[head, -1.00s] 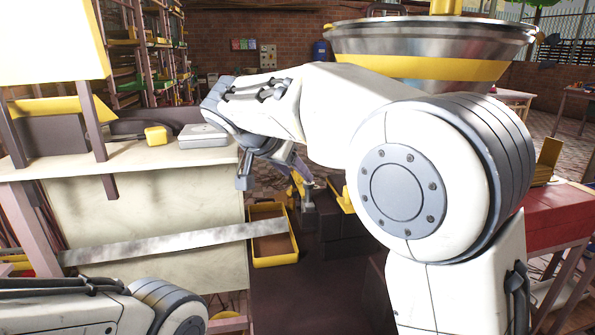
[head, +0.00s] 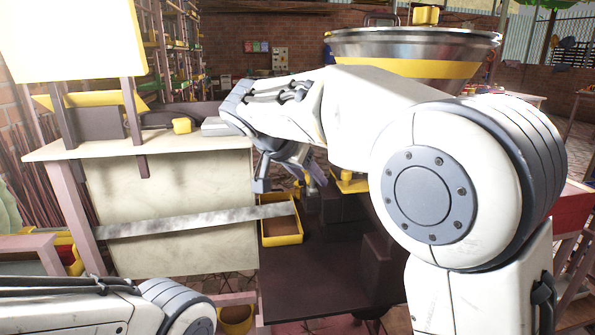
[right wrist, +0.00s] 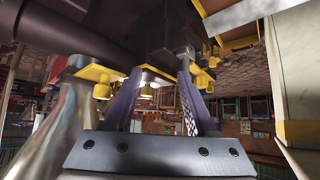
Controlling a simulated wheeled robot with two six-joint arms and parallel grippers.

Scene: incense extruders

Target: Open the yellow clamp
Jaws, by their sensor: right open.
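My right gripper (head: 293,172) hangs from the white arm near the middle of the head view, its fingers partly hidden by its own wrist. In the right wrist view the two dark fingers of the gripper (right wrist: 160,72) stand apart. Yellow parts with knobs (right wrist: 150,78) show behind and between the fingers, beside a dark machine body (right wrist: 140,25). I cannot tell which of them is the yellow clamp, or whether a finger touches one. In the head view a yellow part (head: 350,183) shows right of the gripper, partly behind my arm. My left gripper is out of view; only its arm shows.
A yellow tray (head: 281,238) sits below the right gripper. A pale-topped bench (head: 150,148) with a grey metal strip (head: 190,222) stands to the left. A large metal bowl (head: 410,45) with a yellow band is behind my right arm. A dark surface (head: 325,285) lies below.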

